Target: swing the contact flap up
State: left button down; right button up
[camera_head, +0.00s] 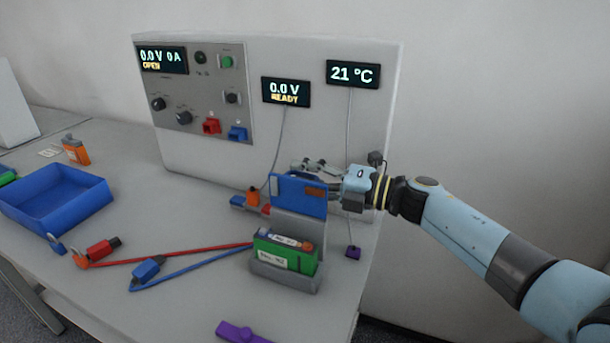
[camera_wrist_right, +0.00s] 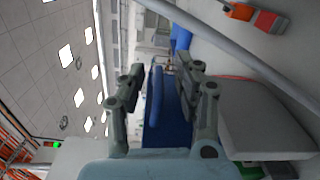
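The contact flap (camera_head: 297,197) is a blue plate with an orange patch, standing nearly upright at the grey battery holder (camera_head: 284,278). A green battery (camera_head: 276,252) sits in the holder in front of it. My right gripper (camera_head: 312,167) is at the flap's top edge, partly behind it. In the right wrist view the fingers of my right gripper (camera_wrist_right: 160,72) are apart, with the blue flap (camera_wrist_right: 156,100) between them. A gap shows beside the left finger; contact at the right finger is unclear. My left gripper is out of view.
The cycler panel (camera_head: 300,130) stands close behind, with cables hanging down. Red and blue leads (camera_head: 195,262) lie left of the holder. A blue tray (camera_head: 75,220) is at far left, and a purple object (camera_head: 240,332) is at the front. The table between tray and panel is mostly clear.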

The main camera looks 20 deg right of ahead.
jog(key=shift+s, duration=0.1)
jog(key=v, duration=1.2)
jog(key=shift+r, duration=0.1)
